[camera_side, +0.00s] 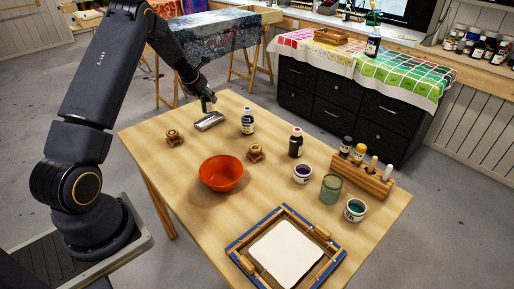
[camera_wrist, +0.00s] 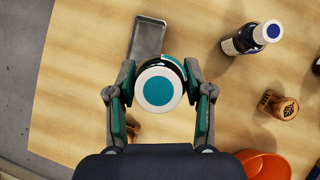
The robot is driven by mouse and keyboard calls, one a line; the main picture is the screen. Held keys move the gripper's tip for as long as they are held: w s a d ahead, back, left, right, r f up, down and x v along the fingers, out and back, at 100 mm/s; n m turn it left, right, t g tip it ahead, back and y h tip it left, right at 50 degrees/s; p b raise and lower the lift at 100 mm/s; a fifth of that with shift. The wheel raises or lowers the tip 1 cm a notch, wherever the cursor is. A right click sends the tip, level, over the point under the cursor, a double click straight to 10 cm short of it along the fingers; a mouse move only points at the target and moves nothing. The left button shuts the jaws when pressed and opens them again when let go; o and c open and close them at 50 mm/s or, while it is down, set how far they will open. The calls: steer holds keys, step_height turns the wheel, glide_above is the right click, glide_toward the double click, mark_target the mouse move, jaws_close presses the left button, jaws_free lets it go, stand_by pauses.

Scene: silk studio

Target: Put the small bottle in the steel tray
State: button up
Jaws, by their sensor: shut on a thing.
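My gripper (camera_wrist: 158,98) is shut on a small bottle (camera_wrist: 158,88), seen from above as a white round top with a teal disc. Its sides are mostly hidden. In the side view, my gripper (camera_side: 207,103) is over the far side of the steel tray (camera_side: 209,123). In the wrist view, the steel tray (camera_wrist: 147,38) is a narrow grey rectangle just beyond the bottle, whose top covers the tray's near end. The gap between the bottle's base and the tray cannot be told.
A blue-capped bottle (camera_side: 247,121) stands right of the tray, and a wooden stamp (camera_side: 174,137) to its left. Another stamp (camera_side: 256,152), an orange bowl (camera_side: 222,173) and a dark bottle (camera_side: 296,143) are nearer the camera.

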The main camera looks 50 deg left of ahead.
mark_target(211, 108)
steer(key=shift+s+f+x, duration=0.1)
steer(key=shift+s+x, duration=0.05)
steer(key=shift+x, duration=1.05)
steer(key=shift+s+f+x, duration=0.1)
steer(key=shift+s+x, duration=0.1)
steer(key=shift+x, duration=0.95)
steer(key=shift+s+f+x, duration=0.1)
steer(key=shift+s+x, duration=0.05)
steer(key=shift+x, duration=1.05)
steer(key=shift+a+f, duration=0.1)
steer(key=o, duration=1.3)
steer(key=shift+o, duration=0.2)
